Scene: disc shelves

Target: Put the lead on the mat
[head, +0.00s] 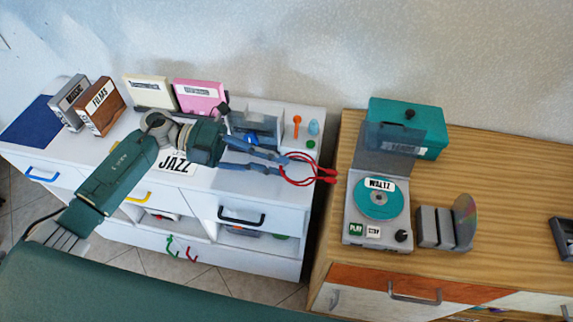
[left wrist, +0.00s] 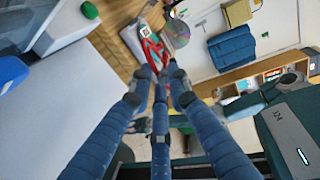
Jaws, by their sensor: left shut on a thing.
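The red lead (head: 300,182) is a coiled loop with its ends sticking out to the right. My left gripper (head: 284,164) is shut on it and holds it by the right edge of the white cabinet, near the gap to the wooden cabinet. In the left wrist view the lead (left wrist: 152,52) shows beyond the fingertips (left wrist: 160,74). A dark blue mat (head: 30,121) lies flat at the left end of the white cabinet top, far from the lead; its surface is bare. My right gripper is not in view.
Beside the mat stand the MUSIC box (head: 68,104) and the FILMS box (head: 101,108). Cream (head: 150,92) and pink (head: 199,95) boxes stand at the back. A record player (head: 377,215) with its lid up and a teal box (head: 428,124) are on the wooden cabinet.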

